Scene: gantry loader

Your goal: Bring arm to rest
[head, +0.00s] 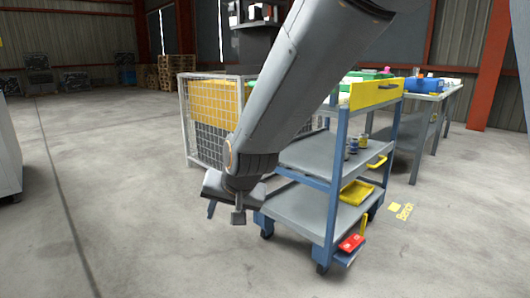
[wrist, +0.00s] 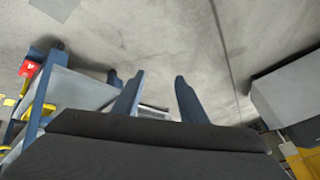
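My gripper (head: 225,212) hangs low at the end of my arm in the head view, in front of the left side of a blue and grey cart. In the wrist view its two blue-grey fingers (wrist: 158,98) stand apart with bare concrete floor seen between and beyond them. The gripper is open and holds nothing. My arm reaches down from the top of the head view and hides part of the cart.
A wire mesh cage (head: 184,120) is behind. A workbench (head: 432,97) stands at the back right. Floor at left is clear.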

